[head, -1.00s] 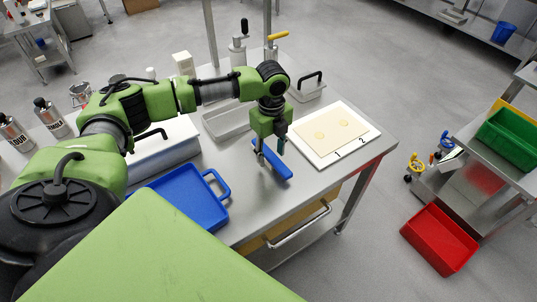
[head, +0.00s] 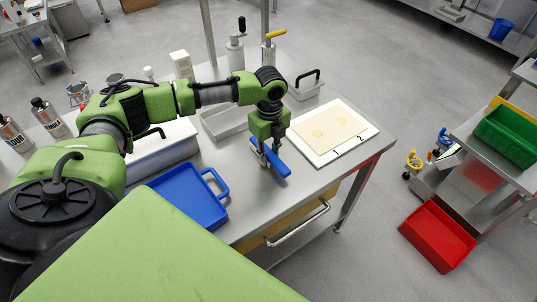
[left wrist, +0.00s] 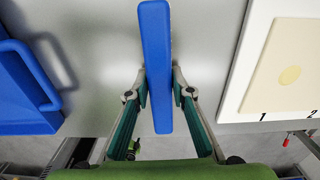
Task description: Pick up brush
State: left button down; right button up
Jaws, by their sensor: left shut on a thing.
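The blue brush (head: 281,167) is at the middle of the steel table in the head view, just left of the white board. In the left wrist view the long blue brush (left wrist: 156,35) runs up the picture between my fingers. My left gripper (head: 268,158) points down and is shut on the brush, with one finger on each side of it in the left wrist view (left wrist: 158,88). Whether the brush is clear of the table is hard to tell. Its underside is hidden. My right gripper does not show.
A white board (head: 372,132) marked 1 and 2 carries a pale dough sheet (head: 335,128) to the right. A blue tray (head: 180,198) with a handle is to the left. A metal tray (head: 222,120) lies behind. The table's front edge is close to the brush.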

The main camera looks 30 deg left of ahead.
pick_arm(q)
jog(key=shift+r, duration=0.4)
jog(key=s+a+r+b, duration=0.1)
jog(key=a+r+b, duration=0.1)
jog(key=a+r, duration=1)
jog(key=shift+s+a, duration=0.4)
jog(key=shift+a, duration=0.55)
jog(key=c, duration=2.7)
grip_release()
jog(key=shift+c, duration=0.2)
